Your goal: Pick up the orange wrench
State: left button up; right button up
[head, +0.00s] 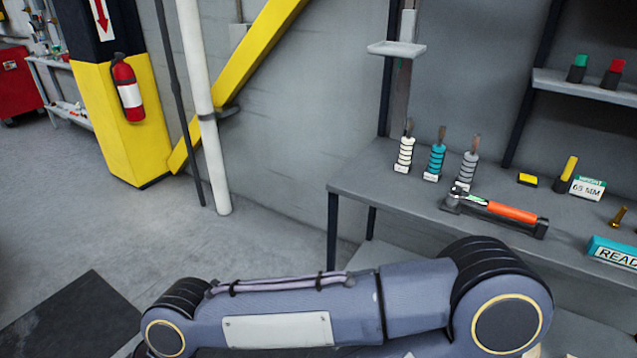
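A tool with an orange handle (512,212), which I take as the orange wrench, lies on the grey workbench (395,205) at the right of the head view. Its metal head, with some green on it, points left. It rests on a long dark holder (490,216). One of my arms crosses the bottom of the view in front of the bench. Neither of my grippers is in view, and nothing visible of mine touches the tool.
White, teal and grey ringed pieces (437,160) stand behind the tool. A yellow block (527,180), a "65 MM" sign (587,187) and a teal "READ" block (612,252) are right. A shelf (585,87) hangs above. Floor at left is mostly clear.

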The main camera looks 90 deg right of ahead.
aim_at(453, 201)
jog(key=z, duration=1.95)
jog(key=k+z, duration=0.1)
jog(key=z, duration=1.85)
jog(key=i+j+z, duration=0.15)
jog(key=i+j, duration=1.75)
jog(key=i+l, duration=0.05)
jog(key=i, duration=0.05)
